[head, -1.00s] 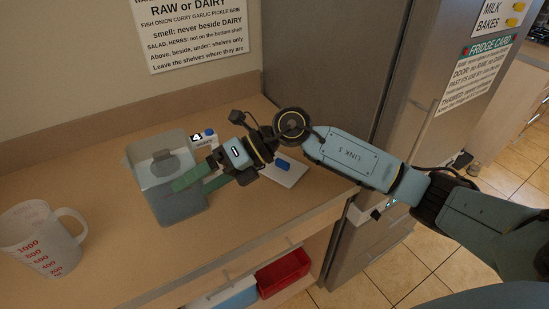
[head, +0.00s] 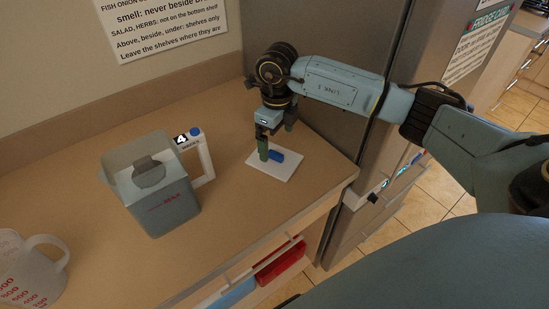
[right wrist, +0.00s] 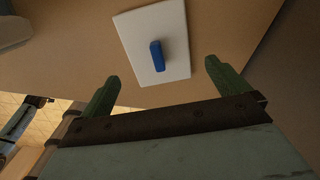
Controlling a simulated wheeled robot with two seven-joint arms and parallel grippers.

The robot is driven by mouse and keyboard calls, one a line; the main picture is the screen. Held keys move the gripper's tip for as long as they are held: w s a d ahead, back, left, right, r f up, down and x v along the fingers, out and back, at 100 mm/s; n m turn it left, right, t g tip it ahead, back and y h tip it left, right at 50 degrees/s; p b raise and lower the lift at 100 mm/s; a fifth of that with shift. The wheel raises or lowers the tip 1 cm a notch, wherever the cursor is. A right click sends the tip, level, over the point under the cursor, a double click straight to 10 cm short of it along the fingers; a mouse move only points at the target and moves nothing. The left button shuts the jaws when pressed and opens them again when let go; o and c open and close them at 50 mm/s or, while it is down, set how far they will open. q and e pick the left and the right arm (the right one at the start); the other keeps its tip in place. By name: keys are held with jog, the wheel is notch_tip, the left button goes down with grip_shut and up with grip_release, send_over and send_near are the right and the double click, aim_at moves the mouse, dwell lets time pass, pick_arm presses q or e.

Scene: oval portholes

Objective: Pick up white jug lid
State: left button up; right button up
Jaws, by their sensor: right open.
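The white jug lid (head: 271,168) is a flat white square with a raised blue grip (head: 277,156). It lies on the counter near the right front edge. My right gripper (head: 270,146) points down over the lid, with its green fingers beside the blue grip. In the right wrist view the lid (right wrist: 174,62) and its blue grip (right wrist: 156,55) show ahead of the two spread fingers (right wrist: 163,74). The gripper is open with nothing between its fingers. The head view does not show clearly whether a finger touches the lid. My left gripper is out of view.
A square translucent jug (head: 166,206) with red lettering stands left of the lid. A white frame with a "4" tag (head: 197,160) is beside it. A measuring jug (head: 25,270) stands front left. The fridge (head: 340,190) rises close on the right.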

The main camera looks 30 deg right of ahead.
aim_at(275, 152)
jog(key=shift+w+a+f+p, duration=0.1)
jog(key=shift+f+p, duration=0.05)
jog(key=shift+f, duration=1.35)
jog(key=shift+w+a+f+p, duration=0.1)
jog(key=shift+f+p, duration=0.05)
jog(key=shift+f, duration=1.3)
jog(key=shift+r, duration=0.1)
jog(key=c, duration=0.7)
